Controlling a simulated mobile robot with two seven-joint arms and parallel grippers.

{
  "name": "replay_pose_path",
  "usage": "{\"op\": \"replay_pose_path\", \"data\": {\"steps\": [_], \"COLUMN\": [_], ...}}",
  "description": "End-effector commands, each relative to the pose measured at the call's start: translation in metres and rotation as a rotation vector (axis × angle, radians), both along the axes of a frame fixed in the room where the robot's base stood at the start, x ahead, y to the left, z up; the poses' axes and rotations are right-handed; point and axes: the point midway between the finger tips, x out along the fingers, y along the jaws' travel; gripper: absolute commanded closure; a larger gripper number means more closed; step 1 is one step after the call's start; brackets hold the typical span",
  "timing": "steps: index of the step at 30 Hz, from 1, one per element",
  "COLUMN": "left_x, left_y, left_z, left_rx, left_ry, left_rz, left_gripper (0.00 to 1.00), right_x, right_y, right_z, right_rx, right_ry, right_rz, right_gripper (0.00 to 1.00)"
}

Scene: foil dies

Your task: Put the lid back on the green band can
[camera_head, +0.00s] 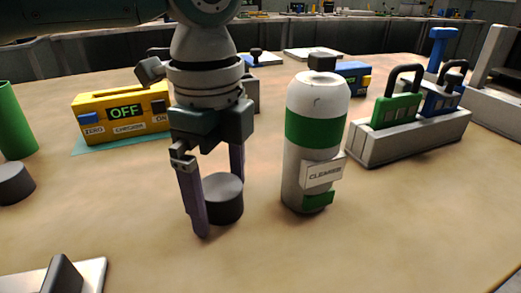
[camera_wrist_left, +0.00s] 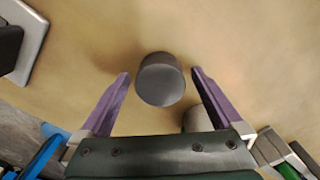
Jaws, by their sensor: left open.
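The green band can (camera_head: 315,135) stands upright right of my left gripper, white with a green band, a label and a dark piece at its top. A dark grey round cap (camera_head: 223,197) sits on the table left of the can; I cannot tell for sure that it is the lid. My left gripper (camera_head: 218,207) points down, open, with one finger on each side of this cap. In the left wrist view the cap (camera_wrist_left: 160,80) lies between the spread fingers, with gaps on both sides. My right gripper is not in view.
A second dark cap (camera_head: 14,183) and a green cylinder (camera_head: 16,120) stand at the left. A yellow box reading OFF (camera_head: 122,112) is behind. A grey rack (camera_head: 410,138) with green and blue handled blocks stands right. The front table is mostly clear.

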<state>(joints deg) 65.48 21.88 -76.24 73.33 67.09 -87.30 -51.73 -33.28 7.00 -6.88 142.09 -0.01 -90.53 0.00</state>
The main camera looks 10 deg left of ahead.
Motion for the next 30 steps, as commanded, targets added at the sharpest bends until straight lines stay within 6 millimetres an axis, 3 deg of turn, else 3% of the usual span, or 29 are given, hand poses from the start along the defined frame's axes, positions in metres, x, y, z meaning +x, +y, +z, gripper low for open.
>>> {"op": "replay_pose_path", "data": {"steps": [3, 25, 30], "left_x": [0.0, -0.0001, -0.0001], "left_y": [-0.0002, -0.0001, -0.0001], "left_z": [0.0002, 0.0003, 0.0003], "left_rx": [0.0, 0.0, 0.0], "left_ry": [0.0, 0.001, 0.001], "left_rz": [0.0, 0.0, 0.0], "left_gripper": [0.01, 0.83, 0.83], "right_x": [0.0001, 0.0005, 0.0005], "right_y": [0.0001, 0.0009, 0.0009], "right_z": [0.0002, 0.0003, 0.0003], "right_rx": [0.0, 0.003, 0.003], "right_ry": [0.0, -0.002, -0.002], "right_rz": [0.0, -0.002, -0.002], "right_gripper": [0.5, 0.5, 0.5]}}
